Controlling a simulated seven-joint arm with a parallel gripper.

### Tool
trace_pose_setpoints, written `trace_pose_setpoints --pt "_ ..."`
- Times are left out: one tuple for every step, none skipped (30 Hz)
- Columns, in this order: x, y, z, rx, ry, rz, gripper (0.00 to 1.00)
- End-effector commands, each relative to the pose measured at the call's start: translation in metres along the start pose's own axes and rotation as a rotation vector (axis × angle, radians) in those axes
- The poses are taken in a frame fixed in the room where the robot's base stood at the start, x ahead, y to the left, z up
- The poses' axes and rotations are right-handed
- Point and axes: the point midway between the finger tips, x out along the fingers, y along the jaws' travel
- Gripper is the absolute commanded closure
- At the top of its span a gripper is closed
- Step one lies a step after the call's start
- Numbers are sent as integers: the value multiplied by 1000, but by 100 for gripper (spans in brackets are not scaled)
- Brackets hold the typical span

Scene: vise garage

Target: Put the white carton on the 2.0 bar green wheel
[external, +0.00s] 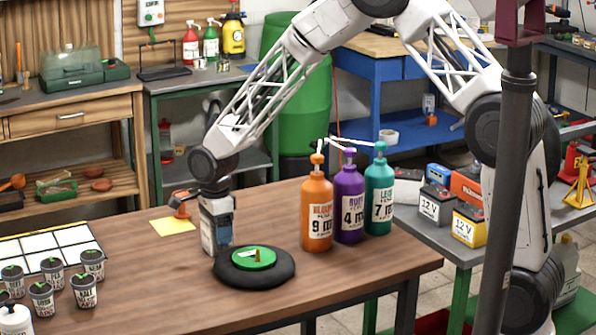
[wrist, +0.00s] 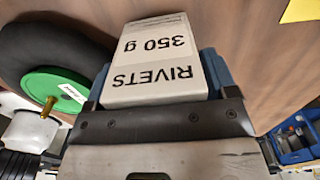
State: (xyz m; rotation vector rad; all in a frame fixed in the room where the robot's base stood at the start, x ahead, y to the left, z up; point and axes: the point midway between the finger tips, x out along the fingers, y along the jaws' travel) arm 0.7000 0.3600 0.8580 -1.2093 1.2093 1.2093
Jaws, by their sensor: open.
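The white carton (wrist: 160,68) labelled "RIVETS 350 g" fills the middle of the wrist view, between the blue-lined fingers of my gripper. In the external view the carton (external: 207,236) stands on the wooden table, partly hidden by my gripper (external: 219,228). My gripper is open, pointing down, with its fingers around the carton. The green wheel (external: 254,258), a green disc with a black tyre and a brass stem, lies flat on the table just right of the carton. It also shows at the left of the wrist view (wrist: 62,85); its label is too small to read.
Orange (external: 316,213), purple (external: 349,207) and teal (external: 379,200) pump bottles stand right of the wheel. Several dark pots (external: 84,291) and a white grid board (external: 50,254) are at the left. A yellow note (external: 172,227) lies behind the carton. The table's front middle is clear.

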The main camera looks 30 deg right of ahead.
Motion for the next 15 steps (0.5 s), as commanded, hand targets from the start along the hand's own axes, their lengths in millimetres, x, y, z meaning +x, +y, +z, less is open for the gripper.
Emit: trace_pose_setpoints --pt "0 0 0 0 0 0 21" --pt "0 0 0 0 0 0 21" --pt "0 0 0 0 0 0 21" --pt "0 0 0 0 0 0 21" --pt "0 0 0 0 0 0 21" --pt "0 0 0 0 0 0 21" --pt "0 0 0 0 0 0 24" --pt "0 0 0 0 0 0 29" --pt "0 0 0 0 0 0 35" --pt "0 0 0 0 0 0 40" --pt "0 0 0 0 0 0 44" --pt "0 0 0 0 0 0 50" --pt "0 0 0 0 0 0 55" --pt "0 0 0 0 0 0 60" --pt "0 0 0 0 0 0 66"
